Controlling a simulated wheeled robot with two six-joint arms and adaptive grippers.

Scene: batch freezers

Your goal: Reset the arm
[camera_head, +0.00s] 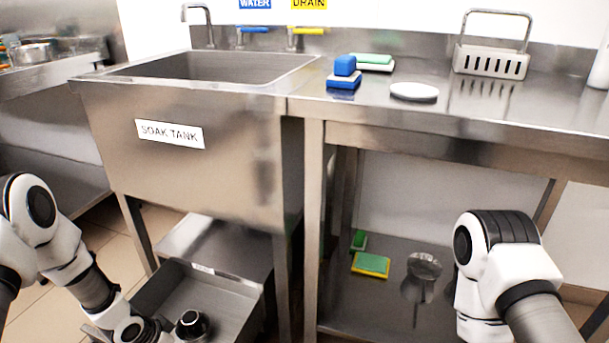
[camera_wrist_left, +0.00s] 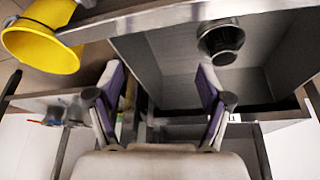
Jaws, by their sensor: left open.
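My left gripper (camera_wrist_left: 160,92) is open in the left wrist view, its two purple-lined fingers wide apart with nothing between them. It is over the open grey metal drawer (camera_wrist_left: 182,68), which holds a dark round cup-like part (camera_wrist_left: 222,42) beyond the fingertips. In the head view my left arm (camera_head: 90,285) reaches down from the left to the drawer (camera_head: 150,302) under the soak tank, and the dark part (camera_head: 192,323) shows inside it. The left fingers cannot be seen there. My right arm (camera_head: 500,265) is at the right, and its gripper is out of frame.
The soak tank (camera_head: 185,155) and steel counter (camera_head: 450,118) stand ahead. Sponges (camera_head: 344,75), a white disc (camera_head: 414,91) and a wire-handled basket (camera_head: 490,62) are on the counter. A yellow bucket (camera_wrist_left: 40,42) is at upper left.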

